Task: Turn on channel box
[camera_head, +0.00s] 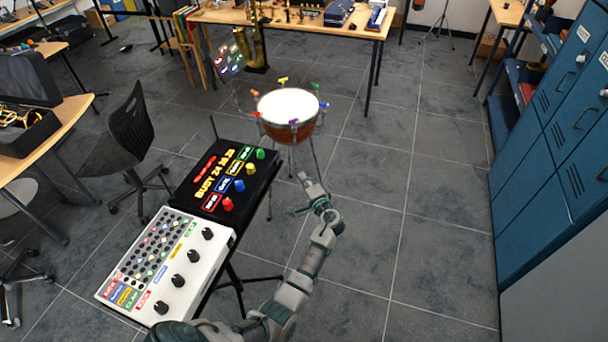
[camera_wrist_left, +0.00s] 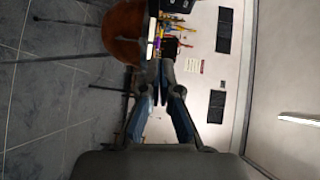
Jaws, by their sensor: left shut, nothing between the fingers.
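A white box (camera_head: 188,252) with black knobs, coloured labels and rows of small lights rests on a dark stand in the head view. Behind it is a black box (camera_head: 212,200) with a lit red and yellow display and green, yellow, blue and red knobs. I cannot tell which of them is the channel box. My left gripper (camera_head: 302,194) is right of the black box, apart from both boxes. Its fingers (camera_wrist_left: 161,72) are shut and empty in the left wrist view, where neither box shows clearly. My right gripper is not in view.
A kettle drum (camera_head: 287,108) on thin legs stands behind my left gripper. Blue lockers (camera_head: 550,165) stand at the right. A black chair (camera_head: 122,135) and wooden desk (camera_head: 50,140) are at the left. The floor between gripper and lockers is clear.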

